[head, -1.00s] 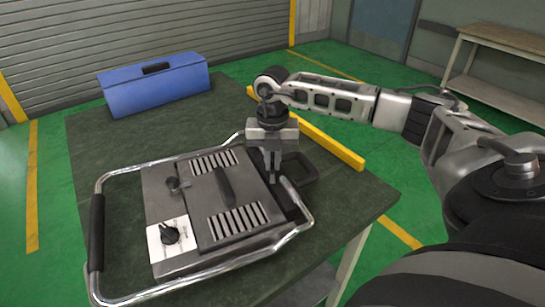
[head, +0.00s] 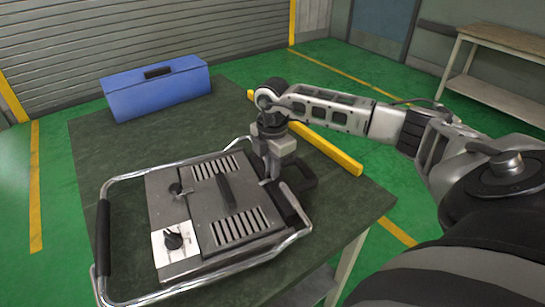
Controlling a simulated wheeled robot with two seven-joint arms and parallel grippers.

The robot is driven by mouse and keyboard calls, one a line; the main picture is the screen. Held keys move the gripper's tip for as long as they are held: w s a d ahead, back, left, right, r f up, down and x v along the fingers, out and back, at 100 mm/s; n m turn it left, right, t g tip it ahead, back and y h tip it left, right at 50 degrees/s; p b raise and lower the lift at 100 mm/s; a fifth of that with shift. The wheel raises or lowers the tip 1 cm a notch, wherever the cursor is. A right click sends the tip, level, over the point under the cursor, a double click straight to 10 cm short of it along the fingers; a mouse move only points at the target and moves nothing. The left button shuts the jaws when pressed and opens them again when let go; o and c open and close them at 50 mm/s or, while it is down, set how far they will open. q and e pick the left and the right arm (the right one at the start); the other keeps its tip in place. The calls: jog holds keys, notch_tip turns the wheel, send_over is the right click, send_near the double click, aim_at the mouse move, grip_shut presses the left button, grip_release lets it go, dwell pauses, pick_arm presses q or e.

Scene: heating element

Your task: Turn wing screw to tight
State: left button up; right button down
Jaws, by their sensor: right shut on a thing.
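The heating element unit (head: 157,205) is a grey flat box with a slotted top plate and a chrome tube frame, lying on the table. One wing screw (head: 177,188) shows upright at the left side of the top plate, with nothing touching it. My right gripper (head: 267,181) points down at the right edge of the top plate and is shut on a small part there, seemingly the other wing screw. The fingers hide that part, so its angle cannot be told. My left gripper is not in view.
The dark green table (head: 108,153) carries a blue toolbox (head: 157,88) at the back left and a yellow bar (head: 318,142) along its right edge. A black handle (head: 225,190) rises from the top plate. A dial (head: 172,241) sits at its front left.

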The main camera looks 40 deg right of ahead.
jog(key=shift+d+r+m+p, duration=0.1)
jog(key=shift+m+p, duration=0.25)
jog(key=shift+m, duration=0.85)
jog(key=c, duration=1.5)
grip_release()
jog(key=shift+r+b, duration=0.65)
jog(key=shift+r, duration=7.3)
